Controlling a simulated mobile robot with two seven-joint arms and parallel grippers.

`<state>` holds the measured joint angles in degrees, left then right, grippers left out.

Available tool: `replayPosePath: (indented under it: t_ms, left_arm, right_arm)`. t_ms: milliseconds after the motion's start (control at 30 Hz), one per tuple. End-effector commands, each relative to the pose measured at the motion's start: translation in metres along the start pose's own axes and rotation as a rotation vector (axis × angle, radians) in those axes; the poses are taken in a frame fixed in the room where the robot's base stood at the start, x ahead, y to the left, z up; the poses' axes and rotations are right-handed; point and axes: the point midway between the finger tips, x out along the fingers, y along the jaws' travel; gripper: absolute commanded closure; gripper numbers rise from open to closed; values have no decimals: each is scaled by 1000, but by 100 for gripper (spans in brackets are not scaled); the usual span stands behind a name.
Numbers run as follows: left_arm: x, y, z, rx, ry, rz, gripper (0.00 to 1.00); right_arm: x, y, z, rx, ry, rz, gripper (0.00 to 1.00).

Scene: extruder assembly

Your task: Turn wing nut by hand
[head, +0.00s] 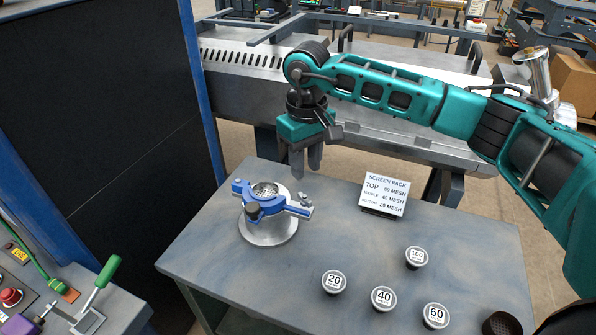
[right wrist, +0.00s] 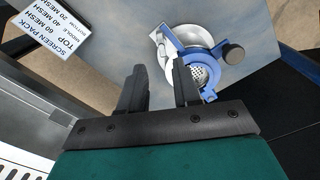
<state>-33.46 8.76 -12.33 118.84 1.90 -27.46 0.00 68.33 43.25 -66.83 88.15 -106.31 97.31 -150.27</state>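A blue clamp (head: 265,207) with a dark knob (head: 252,211) sits around a perforated disc on a round silver base (head: 268,234). A small silver wing nut (head: 304,198) is at the clamp's right end. My right gripper (head: 306,168) points down, above and behind the wing nut, apart from it. In the right wrist view my right gripper (right wrist: 159,82) has its two fingers apart with nothing between them. The blue clamp (right wrist: 205,50) shows beyond its fingertips, partly covered by one finger. I cannot make out the wing nut there. My left gripper is not in view.
A screen pack sign (head: 385,194) stands on the grey table (head: 330,235), right of the clamp. Several labelled cups, including the 20 cup (head: 334,281), 40 cup (head: 383,298) and 60 cup (head: 435,315), are at the front right. A green-handled lever (head: 102,278) is at lower left.

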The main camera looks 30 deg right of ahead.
Motion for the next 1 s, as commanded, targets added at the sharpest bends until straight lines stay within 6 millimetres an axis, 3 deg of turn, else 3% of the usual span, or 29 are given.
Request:
replayPosePath:
  t_ms: [667, 1000]
  left_arm:
    - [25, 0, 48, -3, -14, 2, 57]
    - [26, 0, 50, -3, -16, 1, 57]
  right_arm:
    - [80, -3, 0, 1, -2, -7, 68]
    - [79, -2, 0, 2, 0, -6, 68]
